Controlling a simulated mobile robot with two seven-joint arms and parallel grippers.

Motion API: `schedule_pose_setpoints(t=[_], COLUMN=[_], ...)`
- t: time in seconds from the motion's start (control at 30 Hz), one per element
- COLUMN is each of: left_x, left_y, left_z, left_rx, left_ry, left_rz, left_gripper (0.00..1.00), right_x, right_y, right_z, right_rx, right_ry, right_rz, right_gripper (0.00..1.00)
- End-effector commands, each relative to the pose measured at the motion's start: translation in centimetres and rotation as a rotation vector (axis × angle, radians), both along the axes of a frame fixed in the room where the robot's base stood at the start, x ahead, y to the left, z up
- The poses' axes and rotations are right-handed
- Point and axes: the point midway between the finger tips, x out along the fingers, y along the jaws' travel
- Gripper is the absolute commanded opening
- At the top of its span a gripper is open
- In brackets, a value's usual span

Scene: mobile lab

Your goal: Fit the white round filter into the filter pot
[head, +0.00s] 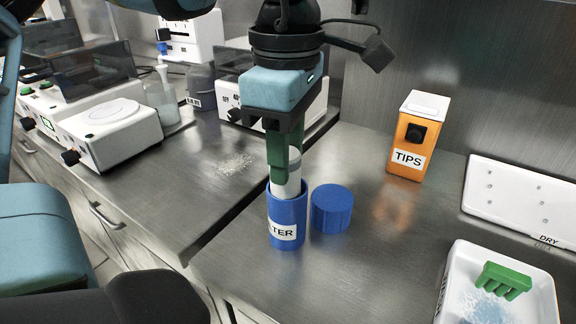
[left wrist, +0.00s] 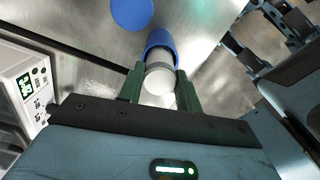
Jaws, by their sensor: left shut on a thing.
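The white round filter (head: 292,176) is upright between the green fingers of my left gripper (head: 284,165). Its lower end is at the mouth of the blue filter pot (head: 287,222), partly inside as far as I can see. In the left wrist view the filter (left wrist: 158,80) sits between both fingers (left wrist: 160,88), with the pot's blue rim (left wrist: 160,38) just beyond it. The pot stands upright on the steel bench, its label partly reading "TER". How deep the filter sits is hidden by the pot wall. My right gripper does not show.
A blue round lid (head: 332,210) lies right beside the pot. An orange TIPS box (head: 418,140) stands behind right. White instruments (head: 105,135) stand left.

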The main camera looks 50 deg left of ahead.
Motion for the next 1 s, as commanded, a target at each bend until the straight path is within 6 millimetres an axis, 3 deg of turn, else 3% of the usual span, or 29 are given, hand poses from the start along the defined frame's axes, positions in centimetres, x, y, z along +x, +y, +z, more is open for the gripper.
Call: schedule_pose_setpoints(t=[0.13,0.53,0.57,0.7,1.0], left_x=[0.0,0.0,0.0,0.0,0.0], left_y=[0.0,0.0,0.0,0.0,0.0], left_z=[-2.2,-2.6,-2.6,-2.5,-2.4], left_rx=[-0.001,0.000,0.000,0.000,0.000], left_ry=[0.003,0.001,0.001,0.001,0.001], left_rz=[0.000,0.000,0.000,0.000,0.000], left_gripper=[0.00,0.00,0.38,0.56,0.56], right_x=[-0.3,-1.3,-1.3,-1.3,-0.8], right_y=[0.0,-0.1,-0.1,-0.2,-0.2], right_z=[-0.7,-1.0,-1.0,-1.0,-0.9], right_rx=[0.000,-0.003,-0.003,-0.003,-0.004], right_ry=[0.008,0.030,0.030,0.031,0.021], right_rz=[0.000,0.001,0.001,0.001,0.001], right_gripper=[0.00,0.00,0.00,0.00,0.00])
